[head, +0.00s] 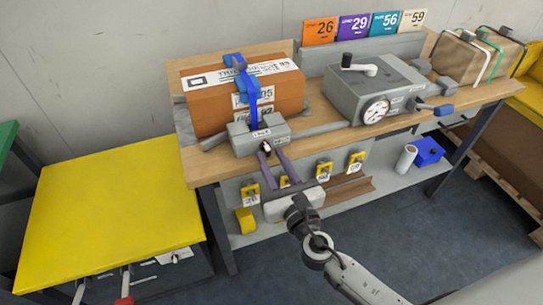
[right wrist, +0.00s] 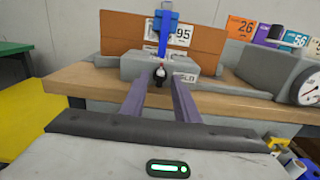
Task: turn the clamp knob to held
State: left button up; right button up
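The clamp is a grey block (head: 246,138) at the bench's front edge. A blue strap (head: 240,80) runs from it up over a brown box (head: 205,105). The clamp block also shows in the right wrist view (right wrist: 135,67). Its small dark knob (right wrist: 160,74), with a pale and red mark, is on the front face. My right gripper (head: 271,155) is in front of the clamp, with its two purple-grey fingers open. In the right wrist view the fingers stand to either side of the knob, with gaps visible. I cannot tell how deep they reach. My left gripper is out of view.
A grey machine with a dial (head: 376,110) stands right of the clamp. A strapped parcel (head: 465,60) is at the bench's far right. Numbered cards (head: 320,30) line the back. Yellow tags (head: 250,193) hang below the bench edge. A yellow table (head: 110,210) is at left.

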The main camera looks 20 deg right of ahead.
jog(key=shift+w, duration=0.4)
grip_shut()
